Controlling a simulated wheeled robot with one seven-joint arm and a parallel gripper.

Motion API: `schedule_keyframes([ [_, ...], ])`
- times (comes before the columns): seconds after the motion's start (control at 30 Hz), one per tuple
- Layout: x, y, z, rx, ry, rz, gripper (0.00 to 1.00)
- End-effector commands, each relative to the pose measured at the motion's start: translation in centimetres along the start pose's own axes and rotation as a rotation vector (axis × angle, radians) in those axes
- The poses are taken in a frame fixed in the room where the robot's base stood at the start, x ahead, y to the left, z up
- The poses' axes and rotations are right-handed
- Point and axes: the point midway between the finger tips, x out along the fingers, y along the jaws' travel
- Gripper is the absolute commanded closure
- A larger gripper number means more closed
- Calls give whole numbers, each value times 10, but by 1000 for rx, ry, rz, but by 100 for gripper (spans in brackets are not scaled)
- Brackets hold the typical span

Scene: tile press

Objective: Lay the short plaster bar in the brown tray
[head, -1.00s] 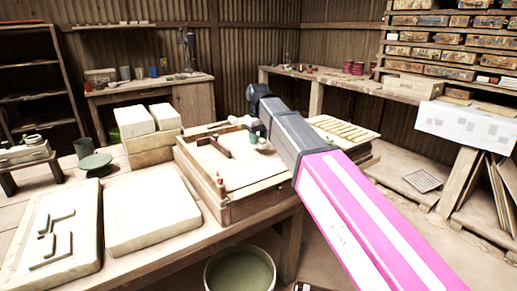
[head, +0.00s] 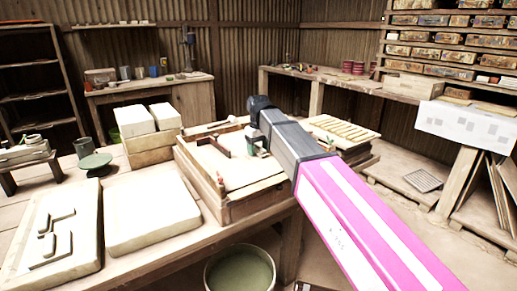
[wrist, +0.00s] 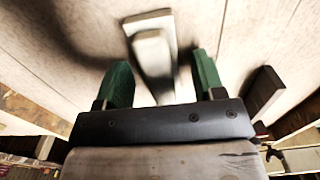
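My gripper (wrist: 161,58) is open, with its two green fingers apart, in the wrist view. A pale bar-shaped piece (wrist: 152,55) lies ahead of and between the fingers on a light board; it looks like a narrow block on a wider strip, blurred. I cannot tell whether it is the short plaster bar. In the head view my gripper (head: 256,149) is low over the wooden box (head: 235,208), and my arm hides part of the box. A brown angled piece (head: 218,147) lies inside the box. I cannot make out a clear brown tray.
A pale slab with raised bar shapes (head: 75,255) and a plain pale slab (head: 150,212) lie left of the box. Stacked pale blocks (head: 135,121) stand behind. A dark brown block (wrist: 263,92) is right of my fingers. A bucket (head: 240,250) stands below the table.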

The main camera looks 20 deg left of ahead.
Motion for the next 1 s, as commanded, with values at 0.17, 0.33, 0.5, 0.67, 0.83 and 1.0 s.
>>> schedule_keyframes([
  [0.17,0,0,0,0,0,0,37],
  [0.33,-9,0,0,0,0,0,37],
  [0.5,-35,0,-1,0,2,0,37],
  [0.67,-65,0,-1,0,1,0,37],
  [0.83,-94,0,-1,0,1,0,37],
  [1.0,-114,0,-1,0,0,0,37],
])
